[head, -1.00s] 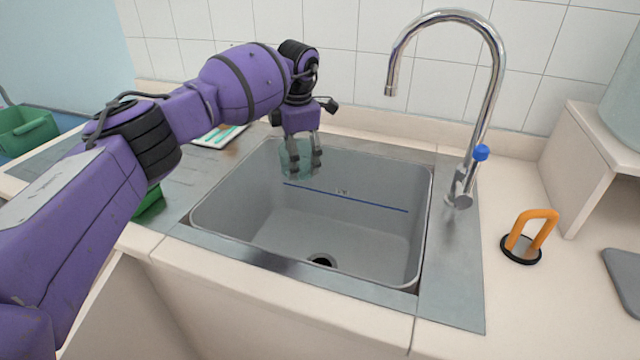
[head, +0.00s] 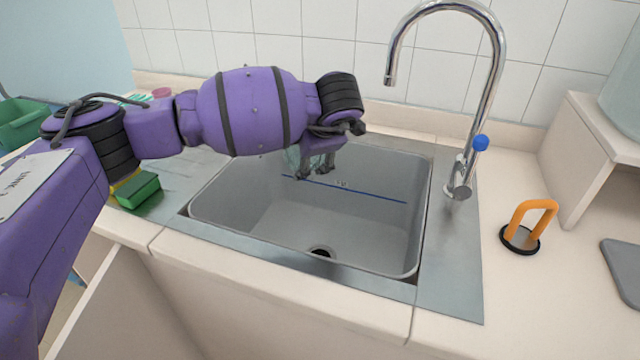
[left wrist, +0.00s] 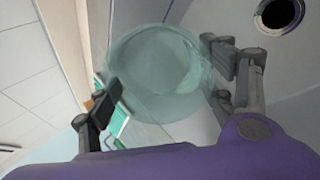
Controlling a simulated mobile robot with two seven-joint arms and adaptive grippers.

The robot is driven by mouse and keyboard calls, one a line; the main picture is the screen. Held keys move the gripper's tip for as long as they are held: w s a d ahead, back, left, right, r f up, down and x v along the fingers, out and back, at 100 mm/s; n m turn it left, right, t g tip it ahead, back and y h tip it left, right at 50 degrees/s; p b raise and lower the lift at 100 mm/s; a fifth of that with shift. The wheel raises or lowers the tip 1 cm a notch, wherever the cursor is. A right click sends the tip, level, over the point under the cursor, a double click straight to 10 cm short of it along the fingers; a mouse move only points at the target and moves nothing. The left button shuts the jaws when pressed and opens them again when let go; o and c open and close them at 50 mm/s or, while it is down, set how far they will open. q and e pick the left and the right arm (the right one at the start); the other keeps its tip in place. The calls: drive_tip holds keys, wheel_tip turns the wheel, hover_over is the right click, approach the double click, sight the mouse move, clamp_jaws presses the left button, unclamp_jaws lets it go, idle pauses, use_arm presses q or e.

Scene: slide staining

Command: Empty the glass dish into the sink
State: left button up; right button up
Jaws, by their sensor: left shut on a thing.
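The glass dish (left wrist: 158,75) is clear and faintly greenish, and my left gripper (left wrist: 170,88) is shut on it, a finger at either side. In the head view my left gripper (head: 314,172) is over the back left of the sink, with the dish (head: 291,158) partly hidden behind the fingers and wrist. The dish looks tilted; I cannot tell whether liquid is in it. The grey sink (head: 375,228) is empty, with a dark drain (head: 321,252) in its floor. The drain also shows in the left wrist view (left wrist: 279,14). My right gripper is out of view.
A chrome tap (head: 490,90) with a blue knob arches at the sink's right. An orange-handled holder (head: 535,212) stands on the right counter. A green and yellow sponge (head: 138,190) lies left of the sink. A tiled wall (head: 300,40) closes off the back.

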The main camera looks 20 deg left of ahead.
use_arm(q)
drive_tip(key=shift+s+d+r+t+y, duration=0.15)
drive_tip(key=shift+r+t+y, duration=0.1)
drive_tip(key=shift+t+y, duration=0.05)
drive_tip(key=shift+s+d+r+t+y+b, duration=0.15)
drive_tip(key=shift+t+y+b, duration=0.4)
drive_tip(key=shift+b, duration=0.25)
drive_tip(key=shift+s+d+r+t+y+b, duration=0.1)
drive_tip(key=shift+s+r+t+y+b, duration=0.05)
drive_tip(key=shift+t+y+b, duration=0.15)
drive_tip(key=shift+r, duration=0.1)
drive_tip(key=shift+t, duration=0.25)
drive_tip(key=shift+s+d+r+t+y+b, duration=0.3)
drive_tip(key=shift+t+y+b, duration=0.35)
drive_tip(key=shift+b, duration=0.15)
drive_tip(key=shift+r+t+y+b, duration=0.1)
drive_tip(key=shift+t+y+b, duration=0.2)
drive_tip(key=shift+b, duration=0.2)
